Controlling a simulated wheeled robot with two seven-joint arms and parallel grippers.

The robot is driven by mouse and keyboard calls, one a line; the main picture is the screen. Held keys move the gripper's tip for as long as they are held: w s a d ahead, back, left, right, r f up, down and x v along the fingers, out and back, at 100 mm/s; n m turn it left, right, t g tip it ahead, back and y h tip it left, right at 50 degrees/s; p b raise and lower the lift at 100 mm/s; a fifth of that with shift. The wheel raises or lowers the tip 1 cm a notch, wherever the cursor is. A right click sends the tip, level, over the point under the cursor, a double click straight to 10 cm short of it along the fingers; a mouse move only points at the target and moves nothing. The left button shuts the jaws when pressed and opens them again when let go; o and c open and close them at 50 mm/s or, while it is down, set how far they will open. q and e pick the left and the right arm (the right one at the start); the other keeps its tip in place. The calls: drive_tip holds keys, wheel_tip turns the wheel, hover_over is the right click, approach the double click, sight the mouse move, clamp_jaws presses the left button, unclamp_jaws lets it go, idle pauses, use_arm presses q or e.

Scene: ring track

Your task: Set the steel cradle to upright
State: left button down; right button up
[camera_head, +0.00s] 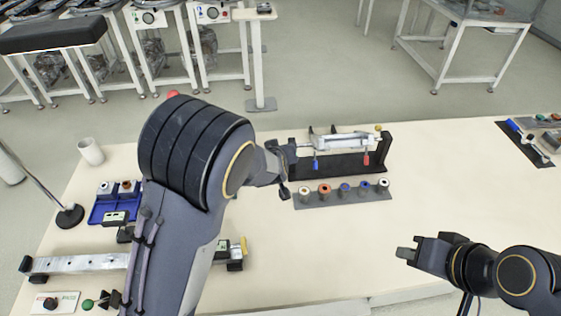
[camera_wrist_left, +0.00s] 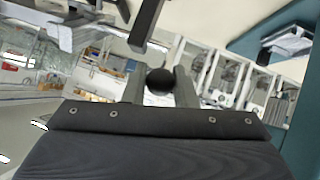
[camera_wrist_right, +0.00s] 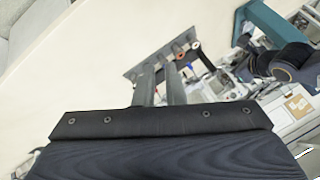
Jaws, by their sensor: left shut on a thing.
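The steel cradle (camera_head: 345,142) is a pale metal trough between the end posts of a dark stand (camera_head: 345,166) at the table's back middle. It runs nearly level lengthwise; its roll is hard to judge. A blue piece (camera_head: 316,162) and a red piece (camera_head: 366,159) hang at its front. My left gripper (camera_head: 281,170) is at the stand's left end. In the left wrist view its fingers are shut on a black ball knob (camera_wrist_left: 160,80). My right gripper (camera_head: 404,253) is empty over the front right of the table, its fingers close together.
A grey strip with several coloured spools (camera_head: 345,190) lies in front of the stand. A blue tray (camera_head: 112,206), a white cup (camera_head: 91,151) and a metal rail (camera_head: 80,263) are at left. A dark tray (camera_head: 528,140) lies at far right. The table's right middle is clear.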

drive_tip(key=w+m, duration=0.1)
drive_tip(key=w, duration=0.3)
drive_tip(key=w+a+f+m+t, duration=0.1)
drive_tip(key=w, duration=0.3)
drive_tip(key=w+a+m+t, duration=0.1)
drive_tip(key=w, duration=0.4)
drive_tip(key=shift+a+f+m, duration=0.15)
drive_tip(key=shift+f+m, duration=0.15)
drive_tip(key=shift+m, duration=0.1)
clamp_jaws()
drive_tip(key=w+a+f+m+t+y, duration=0.2)
drive_tip(key=w+a+f+m, duration=0.1)
drive_tip(key=w+a, duration=0.3)
drive_tip(key=w+a+f+m+t+y, duration=0.2)
drive_tip(key=w+a+f+m, duration=0.15)
drive_tip(key=w+a, duration=0.25)
drive_tip(key=s+a+f+m+t+h, duration=0.15)
drive_tip(key=a+f+m+t, duration=0.25)
drive_tip(key=m, duration=0.5)
drive_tip(key=s+a+f+m+t, duration=0.3)
drive_tip(key=a+f+m+t, duration=0.15)
drive_tip(key=m, duration=0.55)
drive_tip(key=x, duration=1)
drive_tip(key=shift+r, duration=0.3)
